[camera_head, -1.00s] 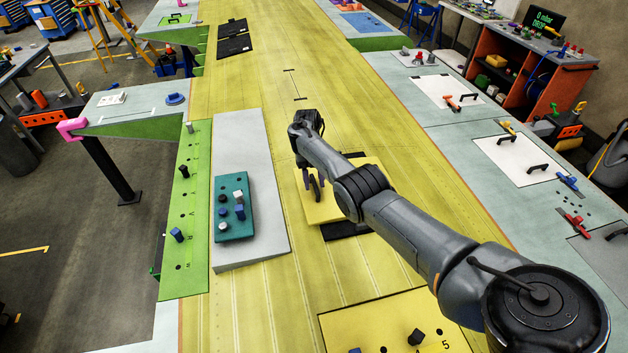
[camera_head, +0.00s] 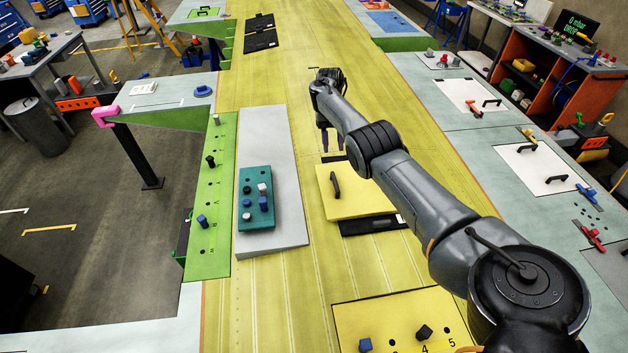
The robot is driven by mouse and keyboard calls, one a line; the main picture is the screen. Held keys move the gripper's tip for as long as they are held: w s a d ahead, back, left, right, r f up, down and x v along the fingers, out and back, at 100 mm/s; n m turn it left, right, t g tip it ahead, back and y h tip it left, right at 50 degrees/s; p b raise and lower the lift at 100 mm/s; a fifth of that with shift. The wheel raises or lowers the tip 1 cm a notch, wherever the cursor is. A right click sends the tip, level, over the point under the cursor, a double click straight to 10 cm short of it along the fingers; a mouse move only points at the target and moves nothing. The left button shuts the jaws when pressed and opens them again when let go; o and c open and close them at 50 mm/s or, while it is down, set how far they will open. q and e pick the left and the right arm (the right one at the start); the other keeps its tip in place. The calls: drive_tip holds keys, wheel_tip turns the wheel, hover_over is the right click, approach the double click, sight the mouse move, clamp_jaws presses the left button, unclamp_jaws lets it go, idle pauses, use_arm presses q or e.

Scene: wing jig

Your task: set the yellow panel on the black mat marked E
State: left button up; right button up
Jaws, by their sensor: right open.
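The yellow panel (camera_head: 362,197) with a black bar handle (camera_head: 335,185) lies on the wing, over a black mat (camera_head: 372,226). The mat shows as a strip along the panel's near edge and a sliver at its far edge. A small white mark sits on the mat's right end, but I cannot read its letter. My right gripper (camera_head: 332,142) is open and empty, its fingers pointing down beyond the panel's far edge, apart from the handle. My right forearm hides part of the panel's right side. My left gripper is out of view.
A grey sloped board (camera_head: 283,160) with a teal peg block (camera_head: 257,198) lies left of the panel. A green strip (camera_head: 216,245) with knobs runs along the wing's left edge. Two more black mats (camera_head: 260,41) lie far off. A yellow numbered plate (camera_head: 385,318) is in front.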

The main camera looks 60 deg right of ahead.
drive_tip(key=w+a+n+t+h, duration=0.1)
drive_tip(key=w+a+n+h, duration=0.45)
drive_tip(key=w+n, duration=0.5)
drive_tip(key=a+n+t+h, duration=0.3)
drive_tip(key=a+n+t, duration=0.2)
drive_tip(key=a+n, duration=1)
drive_tip(key=s+a+f+n+y, duration=0.1)
drive_tip(key=s+a+f+n, duration=0.3)
drive_tip(key=s+a+n, duration=0.3)
drive_tip(key=s+a+f+n+y, duration=0.2)
drive_tip(key=s+a+f+n, duration=0.2)
drive_tip(key=s+a+n, duration=0.4)
drive_tip(key=s+a+f+n+y, duration=0.2)
drive_tip(key=s+a+f+n, duration=0.2)
drive_tip(key=s+a+n, duration=0.3)
drive_tip(key=shift+s+a+f+n, duration=0.1)
drive_tip(key=shift+s+a, duration=0.5)
drive_tip(key=shift+a, duration=0.3)
drive_tip(key=shift+s+a+n, duration=0.15)
drive_tip(key=shift+s+a, duration=0.45)
drive_tip(key=shift+a, duration=0.35)
drive_tip(key=shift+s+a+f+n, duration=0.1)
drive_tip(key=shift+s+a, duration=0.5)
drive_tip(key=shift+a, duration=0.3)
drive_tip(key=shift+s+a+r+n, duration=0.15)
drive_tip(key=shift+s+a+n, duration=0.15)
drive_tip(key=shift+s, duration=0.1)
